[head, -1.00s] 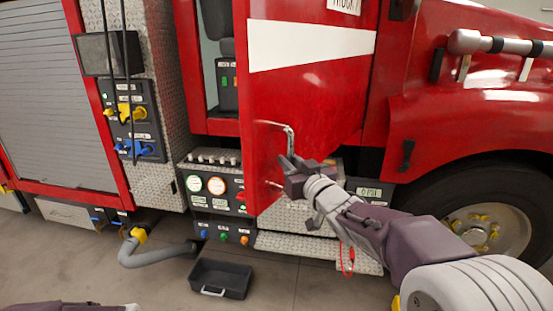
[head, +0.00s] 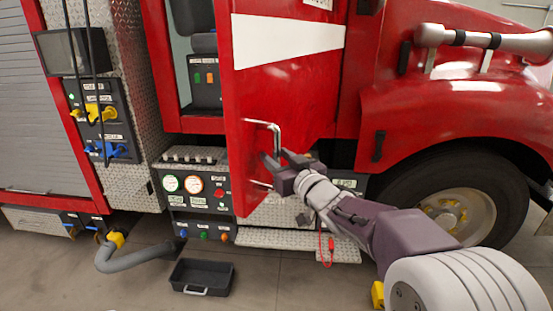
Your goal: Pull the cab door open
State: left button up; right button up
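The red cab door (head: 285,95) with a white stripe stands partly open, swung out from the cab. Its silver handle (head: 277,138) is a vertical bar on two short mounts near the door's free edge. My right gripper (head: 273,163) has its fingers on either side of the bar's middle and looks shut on it. The gripper hides the middle of the bar; its upper bend and lower mount show. My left gripper is out of view.
A black tray (head: 202,277) lies on the floor below the gauge panel (head: 194,186). A grey hose (head: 140,259) curves beside it. A diamond-plate step (head: 285,240) is under the door. The front wheel (head: 460,208) is at the right.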

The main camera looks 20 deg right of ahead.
jog(key=shift+f, duration=0.1)
jog(key=shift+s, duration=0.25)
jog(key=s, duration=0.3)
jog(key=s+d, duration=0.1)
jog(key=s, duration=0.2)
jog(key=shift+d, duration=0.2)
jog(key=shift+s+d+p, duration=0.2)
jog(key=shift+s+p, duration=0.45)
jog(key=shift+s, duration=0.55)
